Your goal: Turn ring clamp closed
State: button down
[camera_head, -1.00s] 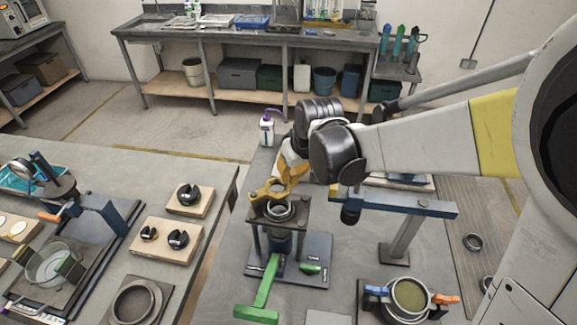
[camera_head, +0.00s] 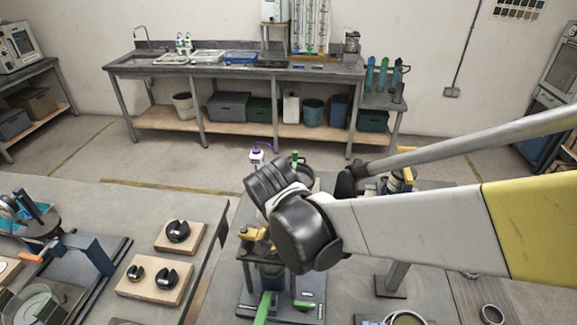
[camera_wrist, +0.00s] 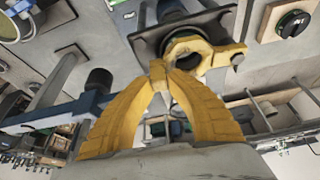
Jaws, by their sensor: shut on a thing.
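The yellow ring clamp (camera_wrist: 213,52) sits around the round top of a dark stand (camera_wrist: 148,42) in the wrist view. My gripper (camera_wrist: 158,72) has curved yellow fingers whose tips meet at the clamp's left end. It is shut on that end, though the exact grip is hard to make out. In the head view the clamp (camera_head: 250,236) shows only partly, left of my dark wrist, and my fingers are largely hidden there. The stand's top (camera_head: 244,256) is also partly covered by my wrist.
A green handle (camera_head: 263,308) juts from the stand's base toward the front. A white bottle with a purple top (camera_head: 257,158) stands behind. A blue-armed fixture (camera_wrist: 60,110) is close on the left in the wrist view. Wooden blocks with black parts (camera_head: 155,280) lie on the left table.

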jog(key=shift+s, duration=0.2)
dwell(0.4)
jog(key=c, duration=1.3)
grip_release()
jog(key=v, duration=1.2)
jog(key=shift+s+a+f, duration=0.1)
